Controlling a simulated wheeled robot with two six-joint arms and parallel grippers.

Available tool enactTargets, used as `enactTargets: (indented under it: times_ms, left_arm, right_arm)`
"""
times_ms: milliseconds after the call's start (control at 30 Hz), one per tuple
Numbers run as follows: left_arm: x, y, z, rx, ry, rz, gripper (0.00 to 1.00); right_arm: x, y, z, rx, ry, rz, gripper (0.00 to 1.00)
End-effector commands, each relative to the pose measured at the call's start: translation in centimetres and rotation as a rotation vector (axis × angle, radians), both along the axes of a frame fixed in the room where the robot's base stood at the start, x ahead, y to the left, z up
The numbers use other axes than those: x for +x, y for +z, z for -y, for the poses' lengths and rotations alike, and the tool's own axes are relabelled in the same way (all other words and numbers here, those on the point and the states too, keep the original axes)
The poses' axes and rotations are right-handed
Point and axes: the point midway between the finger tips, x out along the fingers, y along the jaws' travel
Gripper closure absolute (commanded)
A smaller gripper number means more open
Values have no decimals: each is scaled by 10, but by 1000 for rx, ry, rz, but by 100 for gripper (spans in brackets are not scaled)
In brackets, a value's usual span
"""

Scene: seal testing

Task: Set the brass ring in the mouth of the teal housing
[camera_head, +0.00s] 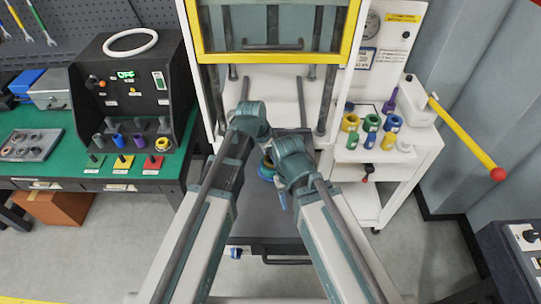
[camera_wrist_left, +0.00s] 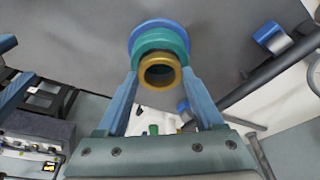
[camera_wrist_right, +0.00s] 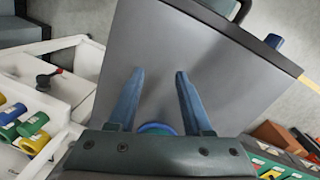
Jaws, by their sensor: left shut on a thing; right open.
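The teal housing (camera_wrist_left: 160,42) stands on a blue base (camera_wrist_left: 158,26) in the left wrist view. The brass ring (camera_wrist_left: 160,70) is in front of its mouth, lined up closely with it; I cannot tell whether it touches or sits inside. My left gripper (camera_wrist_left: 159,74) is shut on the ring, one finger on each side. In the head view the housing (camera_head: 266,172) is mostly hidden by my wrists. My right gripper (camera_head: 283,200) is open and empty beside it. In the right wrist view a bit of blue and teal (camera_wrist_right: 157,128) shows behind its fingers.
The housing is on a grey plate (camera_wrist_right: 160,45) with free room around it. A yellow-edged frame (camera_head: 275,57) rises behind. A white cart (camera_head: 385,150) with several coloured rings is at right. A green bench (camera_head: 70,160) with a test box (camera_head: 130,80) is at left.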

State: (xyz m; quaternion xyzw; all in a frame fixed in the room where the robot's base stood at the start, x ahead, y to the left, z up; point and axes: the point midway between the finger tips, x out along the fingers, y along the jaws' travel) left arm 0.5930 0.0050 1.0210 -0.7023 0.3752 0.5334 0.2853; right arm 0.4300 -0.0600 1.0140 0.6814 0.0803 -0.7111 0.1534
Motion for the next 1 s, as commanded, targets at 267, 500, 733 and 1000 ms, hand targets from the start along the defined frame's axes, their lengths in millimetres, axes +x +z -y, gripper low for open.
enactTargets:
  times_ms: [267, 500, 733, 1000]
  left_arm:
    - [0, -1, 0, 0, 0, 0, 95]
    - [0, -5, 0, 0, 0, 0, 95]
    - [0, -8, 0, 0, 0, 0, 95]
    - [-1, -9, 0, 1, 0, -2, 95]
  right_arm:
    - [0, -1, 0, 0, 0, 0, 50]
    - [0, -5, 0, 0, 0, 0, 50]
    - [0, -8, 0, 0, 0, 0, 50]
    - [0, -8, 0, 0, 0, 0, 50]
